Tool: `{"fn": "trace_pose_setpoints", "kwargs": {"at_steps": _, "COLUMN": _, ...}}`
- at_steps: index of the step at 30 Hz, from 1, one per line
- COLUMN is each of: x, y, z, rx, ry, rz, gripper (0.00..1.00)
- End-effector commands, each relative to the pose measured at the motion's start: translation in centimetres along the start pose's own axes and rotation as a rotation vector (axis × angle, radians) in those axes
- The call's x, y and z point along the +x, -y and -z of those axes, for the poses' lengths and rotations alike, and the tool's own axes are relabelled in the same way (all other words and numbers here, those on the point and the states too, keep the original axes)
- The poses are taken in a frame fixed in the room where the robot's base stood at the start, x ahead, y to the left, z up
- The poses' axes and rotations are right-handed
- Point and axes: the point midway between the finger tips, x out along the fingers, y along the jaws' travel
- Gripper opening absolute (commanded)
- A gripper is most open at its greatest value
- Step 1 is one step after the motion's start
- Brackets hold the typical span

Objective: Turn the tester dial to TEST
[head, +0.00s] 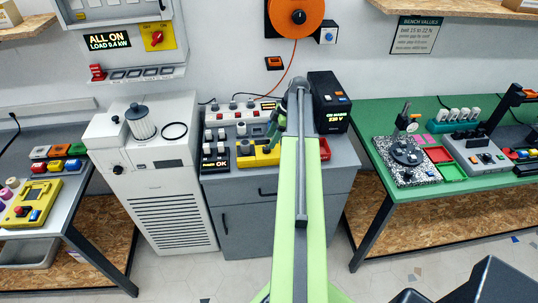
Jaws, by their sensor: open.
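I cannot read any marks around the knob. My gripper (270,141) hangs over the right part of the yellow unit, pointing down, to the right of the knob. It is open and small in the picture, and I cannot tell whether it touches the unit. My green arm hides what lies to the right of the gripper.
A black box with a lit display (330,112) stands behind my arm. A white machine (150,180) stands left of the cabinet. A green bench (440,192) is at right. Another yellow device (30,200) lies on the left bench.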

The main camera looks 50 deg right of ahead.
Motion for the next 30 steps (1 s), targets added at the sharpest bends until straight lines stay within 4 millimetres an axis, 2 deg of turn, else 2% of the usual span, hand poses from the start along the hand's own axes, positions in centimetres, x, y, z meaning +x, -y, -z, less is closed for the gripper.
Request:
{"fn": "trace_pose_setpoints", "kwargs": {"at_steps": 1, "x": 2.2, "y": 0.0, "z": -0.4, "rx": -0.001, "ry": 0.000, "rz": 0.001, "gripper": 0.51}}
{"fn": "trace_pose_setpoints", "kwargs": {"at_steps": 6, "x": 4.5, "y": 0.0, "z": -0.2, "rx": -0.001, "ry": 0.000, "rz": 0.001, "gripper": 0.51}}
{"fn": "trace_pose_setpoints", "kwargs": {"at_steps": 15, "x": 4.6, "y": 0.0, "z": 0.1, "rx": 0.000, "ry": 0.000, "rz": 0.000, "gripper": 0.51}}
{"fn": "trace_pose_setpoints", "kwargs": {"at_steps": 27, "x": 4.6, "y": 0.0, "z": 0.1, "rx": -0.001, "ry": 0.000, "rz": 0.001, "gripper": 0.00}}
{"fn": "trace_pose_setpoints", "kwargs": {"at_steps": 29, "x": 4.6, "y": 0.0, "z": 0.1, "rx": -0.001, "ry": 0.000, "rz": 0.002, "gripper": 0.00}}
{"fn": "trace_pose_setpoints", "kwargs": {"at_steps": 30, "x": 4.3, "y": -0.7, "z": -0.7, "rx": 0.002, "ry": 0.000, "rz": 0.000, "gripper": 0.00}}
